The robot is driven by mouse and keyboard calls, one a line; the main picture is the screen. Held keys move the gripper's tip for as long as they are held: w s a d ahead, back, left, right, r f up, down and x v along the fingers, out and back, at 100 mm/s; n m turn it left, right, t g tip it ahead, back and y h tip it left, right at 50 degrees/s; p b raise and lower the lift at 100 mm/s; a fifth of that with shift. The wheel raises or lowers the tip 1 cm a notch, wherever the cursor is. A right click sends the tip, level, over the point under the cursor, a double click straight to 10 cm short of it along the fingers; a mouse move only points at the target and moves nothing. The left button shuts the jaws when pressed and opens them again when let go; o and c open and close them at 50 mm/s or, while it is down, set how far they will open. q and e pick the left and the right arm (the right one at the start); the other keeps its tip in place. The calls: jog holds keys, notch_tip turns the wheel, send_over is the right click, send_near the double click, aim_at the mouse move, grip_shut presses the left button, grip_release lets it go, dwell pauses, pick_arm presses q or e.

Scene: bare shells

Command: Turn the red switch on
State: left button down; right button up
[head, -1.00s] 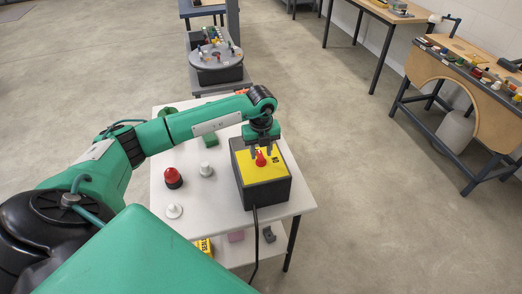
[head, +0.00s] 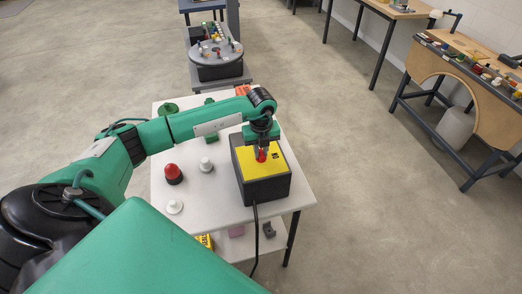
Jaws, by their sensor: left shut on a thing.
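The red switch (head: 261,158) sits on the yellow top of a dark box (head: 265,189). The box stands on a white table, towards its right side. My left gripper (head: 261,154) points down over the box with its fingers around the red switch, shut on it. The fingers partly hide the switch. A small dark label shows on the yellow plate, right of the switch. My right gripper is not in view.
On the white table (head: 215,218) stand a red-topped knob (head: 173,173), a white knob (head: 206,164) and a white disc (head: 175,206). Green pieces (head: 168,108) lie behind. A black cable (head: 255,240) hangs off the front edge.

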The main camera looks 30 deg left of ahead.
pick_arm(q)
jog(key=shift+f+m+b, duration=0.15)
jog(key=shift+m+b, duration=0.55)
jog(key=shift+b, duration=0.2)
jog(key=m+b, duration=1.1)
jog(key=m, duration=0.1)
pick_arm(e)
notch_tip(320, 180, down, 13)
pick_arm(q)
jog(key=shift+m+b, duration=0.75)
jog(key=shift+m, duration=0.25)
jog(key=shift+r+m+b, duration=0.2)
jog(key=shift+m+b, duration=0.7)
jog(key=shift+m, duration=0.6)
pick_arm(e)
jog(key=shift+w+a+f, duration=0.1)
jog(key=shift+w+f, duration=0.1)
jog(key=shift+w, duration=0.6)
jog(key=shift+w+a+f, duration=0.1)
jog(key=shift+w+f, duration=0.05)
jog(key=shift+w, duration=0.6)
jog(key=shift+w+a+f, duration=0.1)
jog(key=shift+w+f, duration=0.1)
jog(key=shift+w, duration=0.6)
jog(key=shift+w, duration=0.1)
pick_arm(q)
jog(key=c, duration=1.4)
grip_release()
jog(key=shift+o, duration=0.2)
